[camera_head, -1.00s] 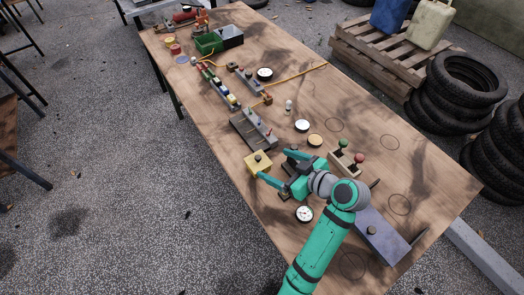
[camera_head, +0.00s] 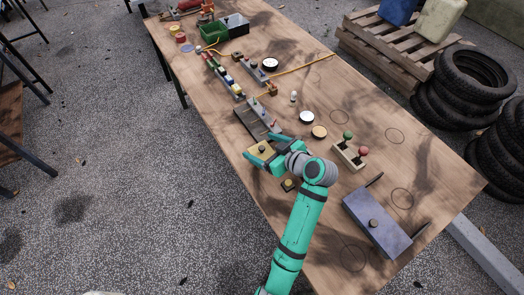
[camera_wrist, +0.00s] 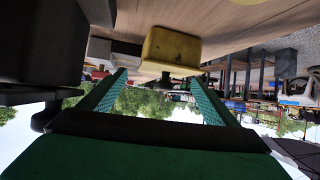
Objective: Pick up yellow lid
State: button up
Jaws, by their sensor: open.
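The yellow lid (camera_head: 258,152), a square yellow piece with a dark knob, lies near the left edge of the table in the head view. My gripper (camera_head: 261,146) is open, with one teal finger on each side of the lid. In the wrist view, which looks upside down, the lid shows as a yellow block (camera_wrist: 172,48) ahead of and between my spread green fingers (camera_wrist: 160,85). I cannot tell whether the fingers touch it. My gripper and forearm hide part of the lid's near side and the table behind them.
A grey bracketed block (camera_head: 257,122) stands close behind the lid. A blue-grey box (camera_head: 377,222) lies at the near right.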

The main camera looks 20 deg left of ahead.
jog(key=shift+d, duration=0.25)
jog(key=shift+c, duration=0.7)
jog(key=c, duration=0.6)
jog(key=shift+a, duration=0.1)
jog(key=c, duration=0.4)
jog(key=shift+s+a, duration=0.2)
jog(key=shift+a, duration=0.05)
jog(key=shift+r, duration=0.1)
